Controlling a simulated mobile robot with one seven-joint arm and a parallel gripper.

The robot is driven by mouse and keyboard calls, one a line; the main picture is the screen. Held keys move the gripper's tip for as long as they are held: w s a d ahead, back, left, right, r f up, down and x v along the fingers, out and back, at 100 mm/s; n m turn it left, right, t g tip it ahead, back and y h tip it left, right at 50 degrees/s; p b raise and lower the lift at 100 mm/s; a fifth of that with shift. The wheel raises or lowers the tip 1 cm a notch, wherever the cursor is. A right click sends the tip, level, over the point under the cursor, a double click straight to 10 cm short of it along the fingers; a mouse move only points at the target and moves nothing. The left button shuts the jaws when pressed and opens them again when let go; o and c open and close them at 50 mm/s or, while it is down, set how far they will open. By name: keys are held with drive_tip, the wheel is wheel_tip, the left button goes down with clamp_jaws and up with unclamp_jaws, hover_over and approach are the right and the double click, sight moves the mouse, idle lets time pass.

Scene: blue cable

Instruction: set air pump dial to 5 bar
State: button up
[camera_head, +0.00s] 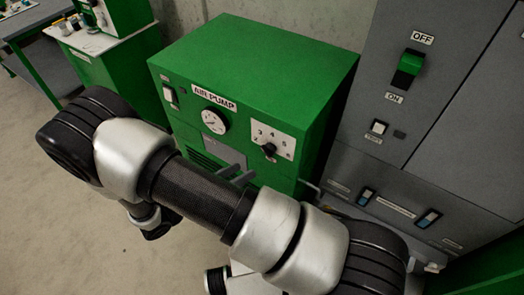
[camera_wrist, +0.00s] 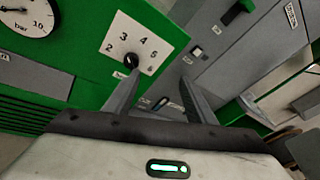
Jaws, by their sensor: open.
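The green air pump (camera_head: 240,70) stands at the middle of the head view, with a sign reading AIR PUMP. Its black dial (camera_head: 269,149) sits on a white plate numbered from 2 to 6. The dial also shows in the wrist view (camera_wrist: 131,61), but I cannot tell which number it points to. A round white gauge (camera_head: 214,121) marked in bar is left of the dial; its exact reading is unclear. My gripper (camera_head: 236,175) is open and empty, in front of the pump, below and left of the dial. In the wrist view its fingers (camera_wrist: 160,86) stand apart, below the dial plate.
A grey cabinet (camera_head: 345,165) stands right of the pump, with a green ON/OFF switch (camera_head: 407,69) and smaller switches. A white switch (camera_head: 170,95) is on the pump's left. Another green unit (camera_head: 105,65) stands at the back left. Floor (camera_head: 50,215) is clear at the left.

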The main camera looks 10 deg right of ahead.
sight(265, 153)
wheel_tip(265, 153, down, 8)
drive_tip(key=s+a+n+t+y, duration=0.1)
drive_tip(key=a+n+t+y, duration=0.1)
drive_tip(key=n+t, duration=0.4)
drive_tip(key=shift+n+g, duration=0.3)
drive_tip(key=shift+g, duration=0.1)
drive_tip(key=x, duration=1.7)
drive_tip(key=shift+d+p, duration=0.1)
drive_tip(key=shift+p, duration=0.2)
drive_tip(key=shift+r, duration=0.1)
drive_tip(key=c, duration=1)
drive_tip(key=shift+c, duration=0.2)
